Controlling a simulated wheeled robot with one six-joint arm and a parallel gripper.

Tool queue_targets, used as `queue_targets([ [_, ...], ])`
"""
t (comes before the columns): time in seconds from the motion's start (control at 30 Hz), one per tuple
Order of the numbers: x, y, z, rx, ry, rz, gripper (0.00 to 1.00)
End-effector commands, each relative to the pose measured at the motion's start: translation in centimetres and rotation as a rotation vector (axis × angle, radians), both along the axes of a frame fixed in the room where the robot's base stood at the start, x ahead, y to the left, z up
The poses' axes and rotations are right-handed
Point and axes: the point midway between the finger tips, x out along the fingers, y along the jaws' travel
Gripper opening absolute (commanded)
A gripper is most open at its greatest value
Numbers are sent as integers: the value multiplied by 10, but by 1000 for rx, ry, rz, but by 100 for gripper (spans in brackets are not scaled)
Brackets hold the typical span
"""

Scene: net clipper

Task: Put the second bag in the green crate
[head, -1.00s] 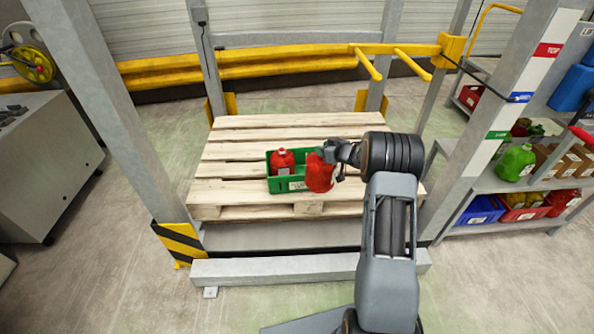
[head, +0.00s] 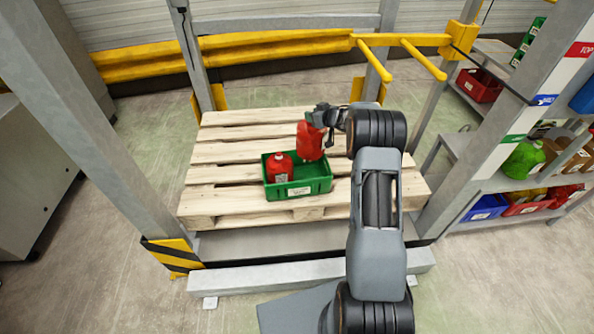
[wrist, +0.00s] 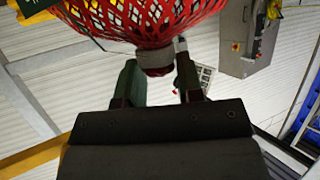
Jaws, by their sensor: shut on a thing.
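A green crate (head: 312,188) stands on the wooden pallet. One red net bag (head: 279,167) sits upright in its left part. My gripper (head: 322,115) is shut on the neck of a second red net bag (head: 309,141). That bag hangs above and behind the crate's right part; its lower end is near the crate's back rim, and I cannot tell whether they touch. In the wrist view the held red net bag (wrist: 150,20) fills the top, its gathered neck between my two fingers (wrist: 158,75).
The pallet (head: 225,150) has bare slats around the crate. Grey posts (head: 195,60) stand left and right, and yellow bars (head: 395,55) stick out at the back right. A shelf (head: 500,182) on the right holds a green bag (head: 523,160) and coloured bins.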

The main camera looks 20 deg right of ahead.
Motion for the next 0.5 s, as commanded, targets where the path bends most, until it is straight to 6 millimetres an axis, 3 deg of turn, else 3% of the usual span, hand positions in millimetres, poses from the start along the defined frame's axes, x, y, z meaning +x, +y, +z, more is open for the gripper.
queue_targets([
  [0.5, -3, -12, -110, 2, 1, -17, 0],
])
